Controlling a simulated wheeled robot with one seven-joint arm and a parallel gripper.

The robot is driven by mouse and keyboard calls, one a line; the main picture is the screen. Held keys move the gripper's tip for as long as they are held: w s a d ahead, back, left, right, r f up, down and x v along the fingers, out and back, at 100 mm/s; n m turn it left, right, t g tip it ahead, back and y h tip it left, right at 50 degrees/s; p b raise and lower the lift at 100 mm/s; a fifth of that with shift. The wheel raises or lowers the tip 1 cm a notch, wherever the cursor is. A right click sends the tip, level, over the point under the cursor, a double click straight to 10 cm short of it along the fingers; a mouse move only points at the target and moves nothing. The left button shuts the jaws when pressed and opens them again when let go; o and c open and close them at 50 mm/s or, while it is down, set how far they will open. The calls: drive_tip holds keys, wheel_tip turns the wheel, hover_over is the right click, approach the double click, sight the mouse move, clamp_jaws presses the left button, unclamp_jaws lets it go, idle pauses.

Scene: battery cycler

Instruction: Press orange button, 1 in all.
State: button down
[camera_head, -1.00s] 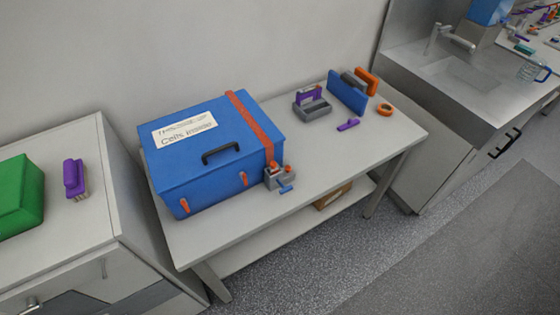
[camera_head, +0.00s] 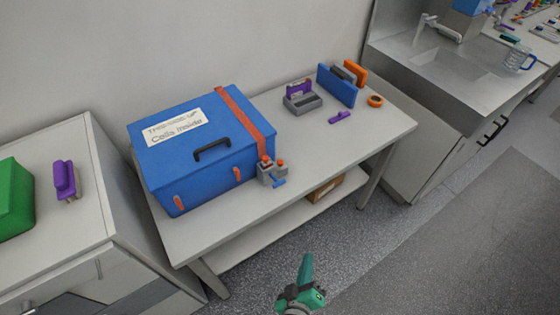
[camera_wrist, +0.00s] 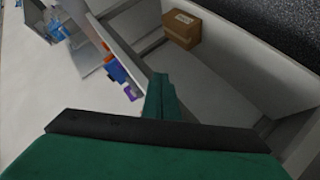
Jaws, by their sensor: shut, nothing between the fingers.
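Two small orange buttons, the left one (camera_head: 266,159) and the right one (camera_head: 281,162), top a small grey device (camera_head: 266,175) at the front right corner of the blue box (camera_head: 190,165). A blue piece (camera_head: 279,183) sticks out at the device's front. I cannot tell the device apart in the wrist view. My gripper (camera_head: 307,268) is green and shut, with nothing in it. It is in front of the table, below and right of the device, and apart from it. Its fingers also show in the wrist view (camera_wrist: 162,98).
The white table (camera_head: 310,150) holds a grey holder (camera_head: 302,104), a purple piece (camera_head: 340,117), upright blue panel (camera_head: 337,86) and orange ring (camera_head: 375,100) at the right. A cardboard box (camera_wrist: 181,28) sits on the lower shelf. The front right tabletop is clear.

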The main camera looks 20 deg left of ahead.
drive_tip(key=w+a+r+n, duration=0.2)
drive_tip(key=w+n, duration=0.1)
drive_tip(key=w, duration=0.3)
drive_tip(key=w+a+r+n+g, duration=0.1)
drive_tip(key=w+a+n, duration=0.2)
drive_tip(key=w, duration=0.4)
drive_tip(key=w+a+r+n+h, duration=0.1)
drive_tip(key=w+a+r+n, duration=0.1)
drive_tip(key=w, duration=0.4)
drive_tip(key=shift+w+a+r+n+g, duration=0.15)
drive_tip(key=shift+w+r+n+g, duration=0.05)
drive_tip(key=shift+r+n+g, duration=0.25)
wheel_tip(320, 180, up, 15)
drive_tip(key=n+g, duration=0.2)
drive_tip(key=n, duration=0.5)
hover_over(280, 163)
drive_tip(key=shift+s+a+r, duration=0.1)
drive_tip(key=shift+s+a, duration=0.05)
drive_tip(key=shift+s, duration=0.2)
drive_tip(key=shift+f, duration=4.4)
drive_tip(key=shift+f, duration=0.15)
drive_tip(key=shift+w+f, duration=0.1)
drive_tip(key=shift+f, duration=0.2)
